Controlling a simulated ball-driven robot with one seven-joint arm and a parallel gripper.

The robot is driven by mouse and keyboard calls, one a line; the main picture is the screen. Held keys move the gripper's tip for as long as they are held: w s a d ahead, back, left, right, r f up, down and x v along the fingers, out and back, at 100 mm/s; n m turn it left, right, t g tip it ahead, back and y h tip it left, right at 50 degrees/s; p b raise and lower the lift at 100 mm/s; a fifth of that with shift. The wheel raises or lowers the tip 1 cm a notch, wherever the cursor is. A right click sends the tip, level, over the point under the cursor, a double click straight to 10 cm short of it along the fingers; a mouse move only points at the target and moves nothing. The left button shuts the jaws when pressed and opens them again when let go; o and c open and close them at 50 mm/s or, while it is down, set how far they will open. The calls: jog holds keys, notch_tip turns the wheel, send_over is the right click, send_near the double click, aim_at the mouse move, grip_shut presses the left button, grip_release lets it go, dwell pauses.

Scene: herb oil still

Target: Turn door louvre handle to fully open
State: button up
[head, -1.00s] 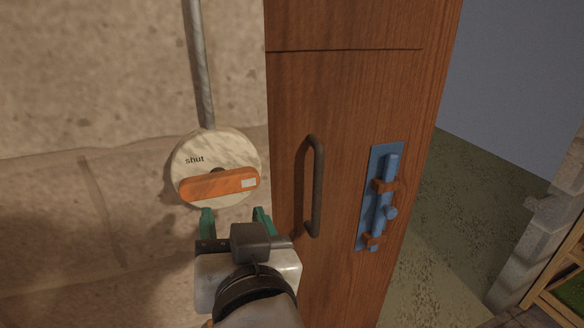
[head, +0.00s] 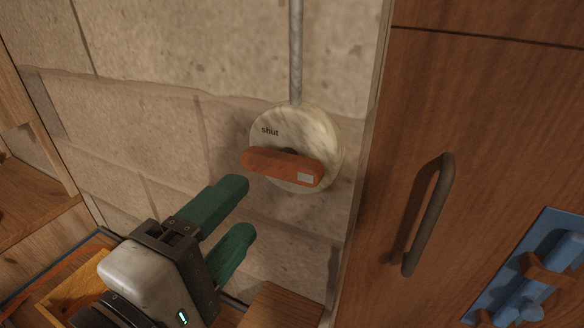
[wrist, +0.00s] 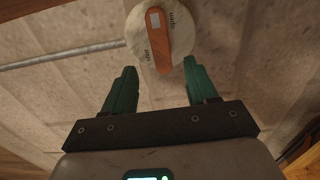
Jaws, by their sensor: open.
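The louvre handle (head: 284,166) is an orange bar with a pale patch near its right end. It is mounted on a round cream dial plate (head: 316,128) on the stone wall, left of the door. In the head view the word "shut" shows at the plate's upper left; the bar lies nearly level, tilted slightly down to the right. My gripper (head: 240,213) has green fingers spread apart, below and left of the handle, not touching it. The wrist view shows the handle (wrist: 161,45) beyond the open gripper (wrist: 160,75), with a label at each side of the plate.
A wooden door (head: 455,110) with a dark pull handle (head: 429,215) and a blue bolt (head: 535,270) stands to the right. A grey conduit (head: 296,50) runs up from the plate. Wooden shelving (head: 30,190) is at the left.

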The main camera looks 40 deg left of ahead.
aim_at(277, 171)
jog(key=p+x, duration=0.1)
jog(key=x, duration=0.8)
jog(key=shift+w+p, duration=0.1)
jog(key=shift+p, duration=0.3)
jog(key=c, duration=1.1)
